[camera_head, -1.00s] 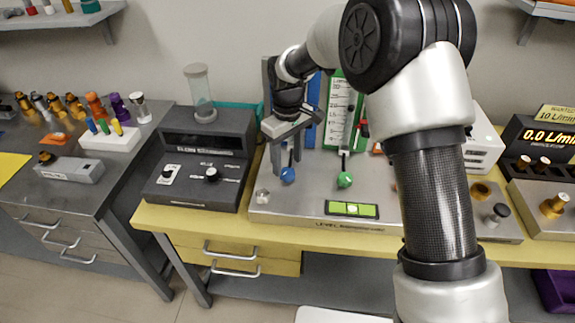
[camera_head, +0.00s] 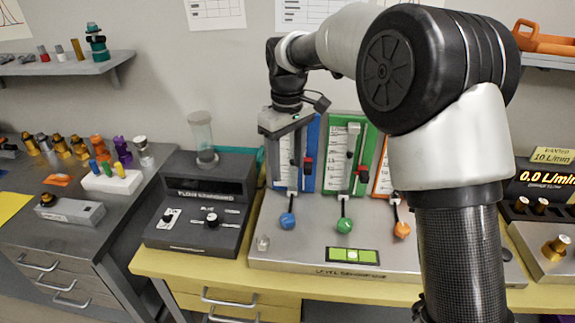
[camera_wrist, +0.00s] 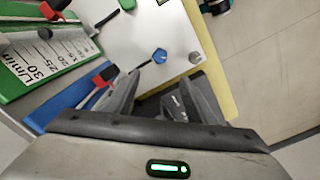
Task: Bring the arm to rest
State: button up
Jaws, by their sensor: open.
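My arm reaches in from the right of the head view and bends over the workbench. My gripper (camera_head: 285,122) hangs up in the air at the left end of the level device (camera_head: 300,240), beside its blue panel (camera_head: 312,160). In the wrist view my gripper (camera_wrist: 165,95) has its two dark fingers spread with nothing held between them. The blue knob (camera_wrist: 160,56) shows beyond the fingers, apart from them. In the head view the fingertips are hard to make out.
A dark control box (camera_head: 200,200) with a clear cylinder (camera_head: 202,138) stands left of the level device. Green (camera_head: 342,160) and orange panels stand to the right of the blue one. A flow display (camera_head: 545,185) sits at far right. A shelf (camera_head: 70,65) hangs upper left.

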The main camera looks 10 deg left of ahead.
jog(key=s+d+r+m+t+p, duration=0.4)
jog(key=s+d+r+m+p, duration=0.3)
jog(key=s+d+r, duration=1.1)
jog(key=s+d+m+t+p, duration=0.1)
jog(key=s+d+m+p, duration=0.1)
jog(key=s+d, duration=0.5)
jog(key=shift+s+f+m+t, duration=0.2)
jog(key=shift+s+m+t, duration=0.15)
jog(key=shift+m, duration=0.55)
